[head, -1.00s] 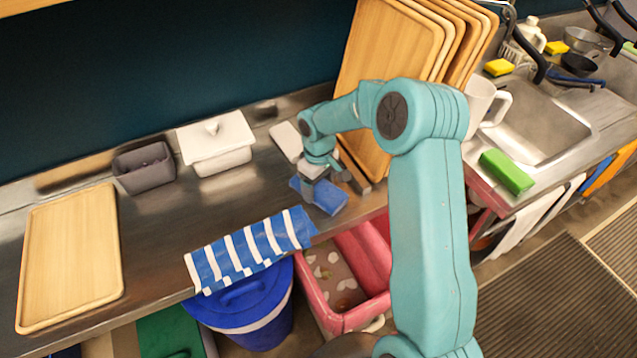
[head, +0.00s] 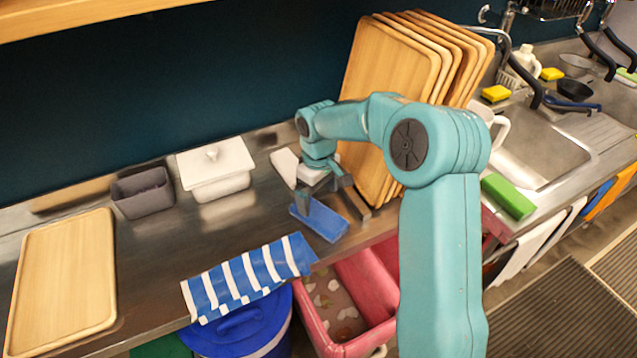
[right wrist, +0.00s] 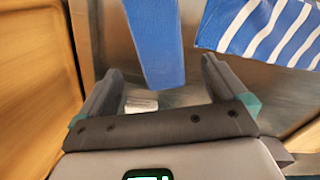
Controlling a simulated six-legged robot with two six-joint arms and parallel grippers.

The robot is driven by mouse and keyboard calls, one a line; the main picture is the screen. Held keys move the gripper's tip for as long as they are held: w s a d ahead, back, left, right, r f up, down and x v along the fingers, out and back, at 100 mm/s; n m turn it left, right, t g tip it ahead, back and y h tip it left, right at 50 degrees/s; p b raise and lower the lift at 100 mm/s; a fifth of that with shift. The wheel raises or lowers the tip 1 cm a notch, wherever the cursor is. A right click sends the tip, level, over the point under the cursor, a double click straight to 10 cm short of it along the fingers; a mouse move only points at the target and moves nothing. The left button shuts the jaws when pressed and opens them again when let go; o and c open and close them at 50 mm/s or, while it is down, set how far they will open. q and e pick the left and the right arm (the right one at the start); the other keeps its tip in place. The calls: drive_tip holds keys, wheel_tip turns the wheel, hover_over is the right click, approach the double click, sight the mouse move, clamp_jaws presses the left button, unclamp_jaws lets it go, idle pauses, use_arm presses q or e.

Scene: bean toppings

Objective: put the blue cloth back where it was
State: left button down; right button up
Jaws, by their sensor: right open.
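A folded plain blue cloth (head: 322,222) lies flat on the steel counter near its front edge, in front of the standing wooden trays. My right gripper (head: 330,197) is open, with its fingers spread just above and behind the cloth. In the right wrist view the blue cloth (right wrist: 153,42) extends from the top edge down to between the open fingers (right wrist: 162,78); it is not gripped. A blue-and-white striped cloth (head: 248,275) hangs over the counter edge to the left, and it also shows in the right wrist view (right wrist: 272,28). My left gripper is out of view.
Standing wooden trays (head: 392,62) are close to the right of the gripper. A white lidded dish (head: 215,170), a grey container (head: 143,193) and a flat wooden tray (head: 62,285) are left. A pink bin (head: 365,293) and blue bin (head: 245,335) stand below. The sink (head: 530,150) is right.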

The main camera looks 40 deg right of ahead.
sight(319, 215)
wheel_tip(319, 215, up, 6)
drive_tip(key=shift+s+f, duration=0.1)
drive_tip(key=shift+f, duration=0.05)
idle(0.6)
